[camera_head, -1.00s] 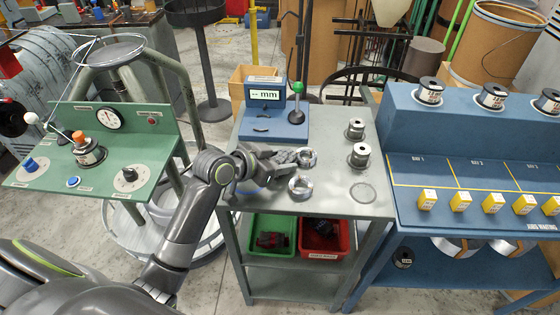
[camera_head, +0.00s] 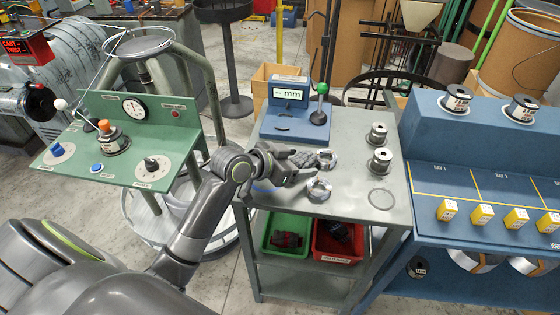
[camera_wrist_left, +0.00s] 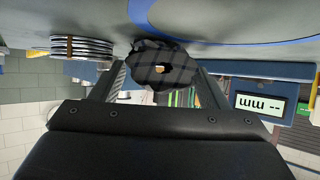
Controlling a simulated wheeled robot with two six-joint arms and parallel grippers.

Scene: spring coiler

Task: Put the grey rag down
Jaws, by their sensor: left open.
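The grey rag (camera_wrist_left: 162,65) shows in the left wrist view as a dark checked, crumpled bundle between my two fingers, against the grey tabletop, which fills the top of that view. My left gripper (camera_wrist_left: 161,72) is open around it, with a finger on each side; I cannot tell if either finger touches it. In the head view my left gripper (camera_head: 300,168) is low over the grey cart top (camera_head: 345,200), and the rag is hard to make out from the gripper there. A blue ring marking (camera_head: 262,186) lies partly under the gripper. My right gripper is not in view.
Two wire coils (camera_head: 318,189) lie close to the fingertips. Two spools (camera_head: 379,160) stand right of them. A blue gauge with an mm display (camera_head: 288,93) stands at the back of the cart.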

